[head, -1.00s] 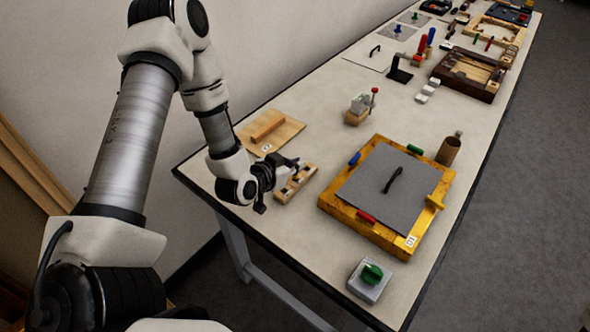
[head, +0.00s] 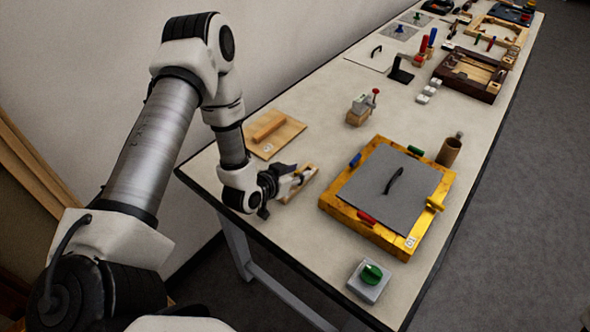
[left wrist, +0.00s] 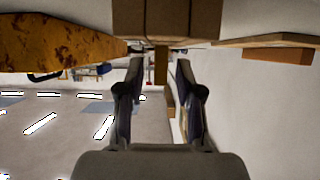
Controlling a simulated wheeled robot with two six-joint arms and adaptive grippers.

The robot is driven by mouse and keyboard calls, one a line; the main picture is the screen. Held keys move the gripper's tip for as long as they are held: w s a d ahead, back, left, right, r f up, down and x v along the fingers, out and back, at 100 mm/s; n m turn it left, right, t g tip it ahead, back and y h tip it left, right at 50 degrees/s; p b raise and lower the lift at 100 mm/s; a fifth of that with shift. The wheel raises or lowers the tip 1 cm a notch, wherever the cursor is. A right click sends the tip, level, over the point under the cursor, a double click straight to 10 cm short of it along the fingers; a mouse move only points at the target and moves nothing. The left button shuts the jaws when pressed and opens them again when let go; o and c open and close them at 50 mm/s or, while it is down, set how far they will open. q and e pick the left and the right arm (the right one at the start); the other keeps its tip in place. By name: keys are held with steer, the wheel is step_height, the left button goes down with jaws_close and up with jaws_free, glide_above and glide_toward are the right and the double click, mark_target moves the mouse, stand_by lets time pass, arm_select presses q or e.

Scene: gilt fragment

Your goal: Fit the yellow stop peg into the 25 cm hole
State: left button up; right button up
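A small wooden block (head: 311,186) lies near the table's left front edge, largely behind my left gripper (head: 300,172). In the left wrist view, which looks upside down, a close wooden block (left wrist: 180,18) crosses the top. A narrow brown post (left wrist: 161,66) joins it and shows between the fingers of my left gripper (left wrist: 158,85). The fingers are apart, with gaps on both sides of the post. I cannot tell if this post is the yellow stop peg. Hole markings are unreadable. My right gripper is not in view.
A yellow wooden frame (head: 341,211) with a grey panel and coloured handles stands right of my gripper. A board with a wooden bar (head: 268,128) lies behind it. A green-knobbed box (head: 370,280) is at the front. Bare table separates them.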

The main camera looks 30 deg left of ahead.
mark_target(296, 171)
arm_select(q)
steer(key=shift+s+r, duration=0.1)
steer(key=shift+r, duration=0.2)
steer(key=v, duration=0.5)
steer(key=shift+s+a+f, duration=0.1)
steer(key=v, duration=0.6)
steer(key=shift+s+p, duration=0.3)
steer(key=shift+p, duration=0.15)
